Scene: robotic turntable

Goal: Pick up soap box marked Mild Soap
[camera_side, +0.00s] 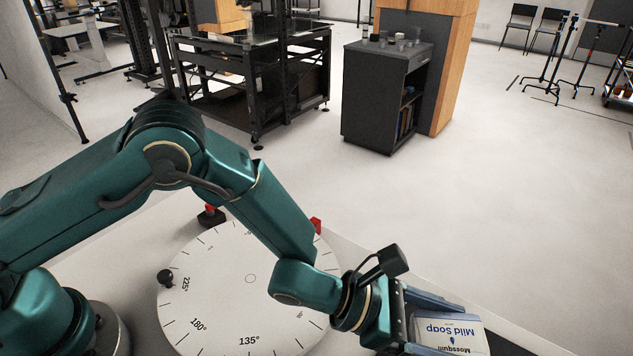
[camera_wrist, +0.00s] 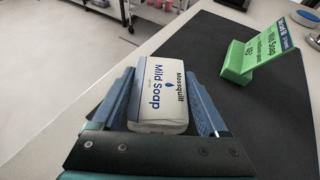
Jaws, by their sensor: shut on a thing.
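I cannot tell whether the box is raised off the surface.
A green stand (camera_wrist: 236,62) with a Mild Soap sign is on the dark mat (camera_wrist: 214,38), right of the box. A white turntable dial (camera_side: 243,285) with degree marks lies below my arm. A red part (camera_side: 316,225) and a black knob (camera_side: 166,277) are at its rim.

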